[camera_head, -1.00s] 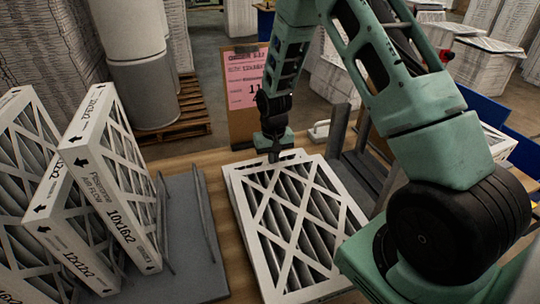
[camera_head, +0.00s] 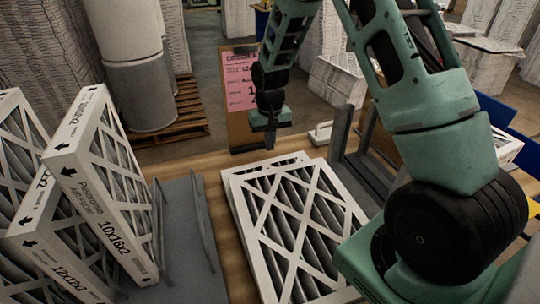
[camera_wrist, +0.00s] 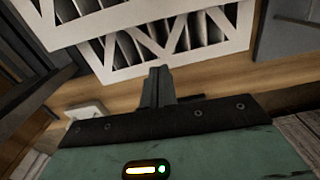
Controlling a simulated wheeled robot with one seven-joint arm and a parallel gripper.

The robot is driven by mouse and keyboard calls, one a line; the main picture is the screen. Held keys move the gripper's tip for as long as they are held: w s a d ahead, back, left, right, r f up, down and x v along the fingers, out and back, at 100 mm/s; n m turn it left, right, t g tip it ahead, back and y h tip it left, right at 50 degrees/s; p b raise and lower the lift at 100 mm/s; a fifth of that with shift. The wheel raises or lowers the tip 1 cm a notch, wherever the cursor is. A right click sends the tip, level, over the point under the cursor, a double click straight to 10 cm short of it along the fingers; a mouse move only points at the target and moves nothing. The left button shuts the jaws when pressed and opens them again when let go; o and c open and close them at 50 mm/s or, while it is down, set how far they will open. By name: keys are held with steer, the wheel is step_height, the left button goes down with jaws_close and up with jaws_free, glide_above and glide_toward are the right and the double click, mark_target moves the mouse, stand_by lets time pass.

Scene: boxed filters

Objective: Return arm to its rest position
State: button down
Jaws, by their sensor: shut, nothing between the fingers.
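My gripper (camera_head: 270,138) hangs down above the far edge of the stacked filters in the head view, with its fingers shut and nothing between them. In the wrist view the closed fingers (camera_wrist: 158,88) point toward the filters. My gripper appears apart from both filters.
Boxed filters (camera_head: 108,185) lean in a grey rack (camera_head: 190,245) at left. A clipboard with a pink order sheet (camera_head: 240,82) stands behind my gripper. A grey slotted rack (camera_head: 365,165) and a white object (camera_head: 320,133) are to the right. Bare wooden table (camera_head: 205,160) shows between.

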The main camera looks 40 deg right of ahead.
steer(key=shift+r+b, duration=0.3)
steer(key=shift+r, duration=1.85)
